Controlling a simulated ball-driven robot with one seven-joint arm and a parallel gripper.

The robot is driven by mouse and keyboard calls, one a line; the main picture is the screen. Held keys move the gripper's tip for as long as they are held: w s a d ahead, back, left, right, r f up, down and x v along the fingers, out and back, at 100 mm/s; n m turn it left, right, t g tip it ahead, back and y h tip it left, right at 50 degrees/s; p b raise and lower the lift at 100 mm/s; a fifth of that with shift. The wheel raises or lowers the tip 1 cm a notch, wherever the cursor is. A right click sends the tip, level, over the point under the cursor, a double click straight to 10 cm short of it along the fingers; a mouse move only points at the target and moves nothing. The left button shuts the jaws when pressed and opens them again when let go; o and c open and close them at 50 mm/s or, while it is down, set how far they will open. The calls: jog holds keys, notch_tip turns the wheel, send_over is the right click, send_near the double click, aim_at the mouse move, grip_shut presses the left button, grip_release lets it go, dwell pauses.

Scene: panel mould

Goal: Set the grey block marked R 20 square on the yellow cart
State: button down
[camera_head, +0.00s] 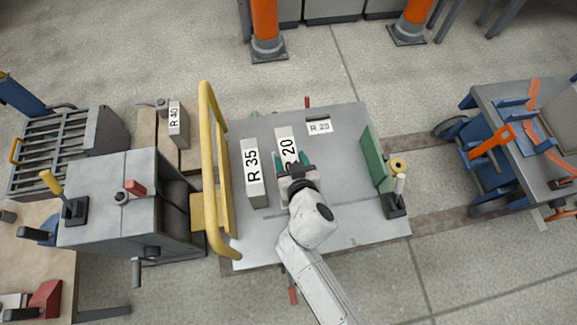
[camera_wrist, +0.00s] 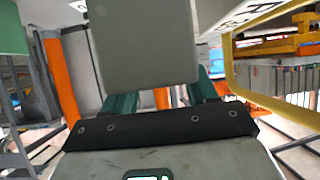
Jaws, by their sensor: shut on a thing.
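The grey block (camera_head: 286,143) has a white label on which "20" shows; the rest of the label is covered by my gripper. My gripper (camera_head: 293,164), with teal fingers, is shut on its near end, above the grey deck of the cart (camera_head: 340,215) with the yellow handle (camera_head: 207,150). In the wrist view the block (camera_wrist: 143,45) fills the upper middle between the fingers (camera_wrist: 165,100). I cannot tell whether its underside touches the deck. A grey block marked R 35 (camera_head: 254,173) stands on the deck just left of it, apart.
A small white label, hard to read (camera_head: 319,127), lies at the deck's back. A green upright plate (camera_head: 376,158) and a black-based handle (camera_head: 397,200) line the right side. A block marked R 40 (camera_head: 178,125) stands left, beyond the yellow handle. The deck's right middle is clear.

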jog(key=shift+w+a+f+b, duration=0.5)
jog(key=shift+w+f, duration=0.2)
jog(key=shift+f, duration=0.2)
jog(key=shift+f+b, duration=0.7)
jog(key=shift+f, duration=0.8)
jog(key=shift+c, duration=1.6)
grip_release()
jog(key=shift+s+d+f, duration=0.1)
jog(key=p+v, duration=0.2)
jog(key=v, duration=1)
jog(key=shift+p, duration=0.4)
jog(key=shift+d, duration=0.1)
